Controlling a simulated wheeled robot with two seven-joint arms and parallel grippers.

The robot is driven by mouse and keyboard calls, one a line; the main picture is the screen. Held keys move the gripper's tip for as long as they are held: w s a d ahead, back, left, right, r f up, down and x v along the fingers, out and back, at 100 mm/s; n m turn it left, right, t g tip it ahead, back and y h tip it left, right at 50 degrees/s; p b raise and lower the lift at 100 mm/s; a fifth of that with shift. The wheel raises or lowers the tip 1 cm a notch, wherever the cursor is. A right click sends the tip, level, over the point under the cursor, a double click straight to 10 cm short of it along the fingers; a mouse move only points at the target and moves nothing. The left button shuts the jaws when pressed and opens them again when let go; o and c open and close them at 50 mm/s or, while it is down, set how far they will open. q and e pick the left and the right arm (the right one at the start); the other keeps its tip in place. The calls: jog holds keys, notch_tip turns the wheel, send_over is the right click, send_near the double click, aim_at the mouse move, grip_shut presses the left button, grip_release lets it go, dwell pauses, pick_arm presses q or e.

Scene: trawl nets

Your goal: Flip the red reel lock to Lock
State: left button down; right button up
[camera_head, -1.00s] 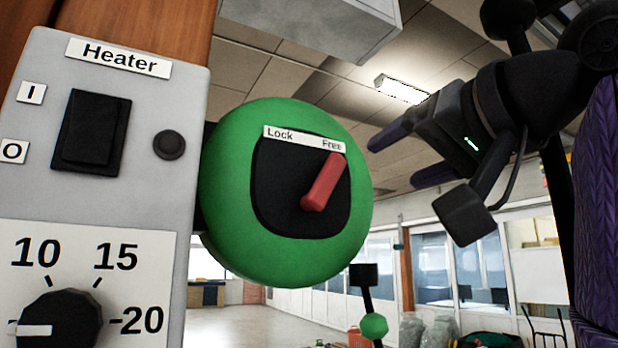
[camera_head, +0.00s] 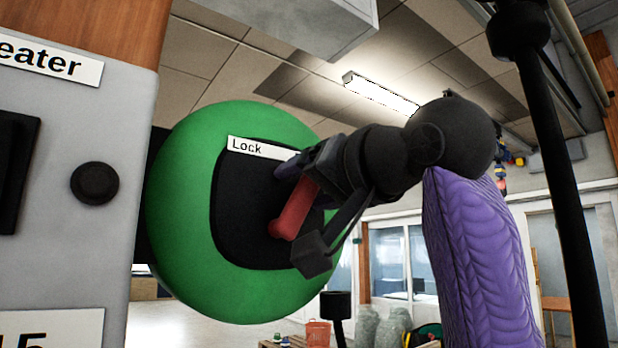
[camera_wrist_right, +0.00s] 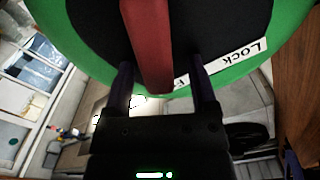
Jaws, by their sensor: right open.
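The red reel lock lever (camera_head: 294,212) sits on the black face of a round green housing (camera_head: 185,210). It tilts up and to the right, away from the Lock label (camera_head: 258,148); the Free label is mostly hidden behind my gripper. My right gripper (camera_head: 296,178) is at the lever's upper end. In the right wrist view the red lever (camera_wrist_right: 147,45) lies between the two fingers of my open gripper (camera_wrist_right: 160,82), one on each side. I cannot tell whether either finger touches it. My left gripper is not in view.
A grey heater panel (camera_head: 75,240) with a black knob (camera_head: 95,183) stands close at the left of the green housing. A dark post (camera_head: 560,150) rises at the right. Open room lies behind, with a red bucket (camera_head: 318,332) low down.

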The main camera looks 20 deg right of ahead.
jog(key=shift+w+d+f, duration=0.1)
jog(key=shift+w, duration=0.15)
jog(key=c, duration=0.4)
grip_shut()
dwell(0.6)
